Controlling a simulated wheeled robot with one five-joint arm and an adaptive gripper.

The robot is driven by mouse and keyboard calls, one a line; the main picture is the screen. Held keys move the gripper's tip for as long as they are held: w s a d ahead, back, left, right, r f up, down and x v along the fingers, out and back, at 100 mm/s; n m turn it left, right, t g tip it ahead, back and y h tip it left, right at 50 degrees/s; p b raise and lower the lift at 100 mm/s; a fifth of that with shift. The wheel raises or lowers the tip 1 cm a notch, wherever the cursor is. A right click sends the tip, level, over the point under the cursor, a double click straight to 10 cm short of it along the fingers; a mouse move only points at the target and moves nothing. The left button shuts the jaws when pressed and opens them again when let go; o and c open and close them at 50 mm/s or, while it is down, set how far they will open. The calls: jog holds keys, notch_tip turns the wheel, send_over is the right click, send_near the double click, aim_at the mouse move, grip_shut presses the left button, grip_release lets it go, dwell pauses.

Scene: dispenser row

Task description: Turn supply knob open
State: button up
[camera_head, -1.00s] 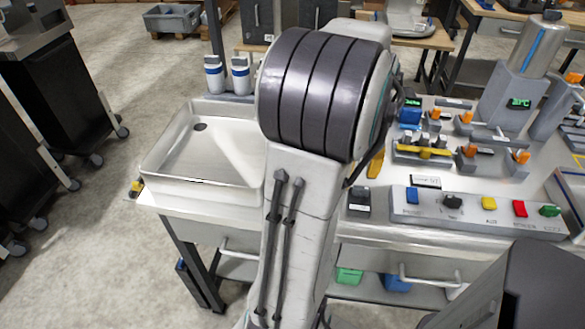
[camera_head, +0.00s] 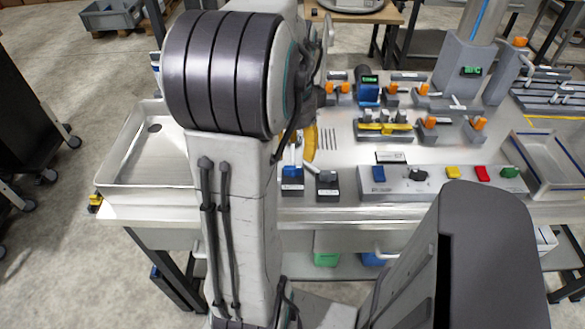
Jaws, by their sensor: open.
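A grey control panel (camera_head: 445,187) on the bench carries a black rotary knob (camera_head: 418,174) between coloured buttons. I cannot read which control is marked supply. My gripper (camera_head: 309,142) shows only in part beyond my arm, as a curved yellow finger above the bench, behind the two small units. It looks open, with nothing seen held. Its other finger and most of the wrist are hidden by my arm.
Orange-handled valves (camera_head: 428,122) and a yellow-based fixture (camera_head: 384,130) stand behind the panel. A steel sink (camera_head: 140,165) is at left, a grey tray (camera_head: 550,165) at right. The bench surface (camera_head: 350,160) between the gripper and panel looks clear.

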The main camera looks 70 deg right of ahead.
aim_at(293, 169)
jog(key=shift+f+b, duration=0.3)
jog(key=shift+f, duration=3.2)
grip_shut()
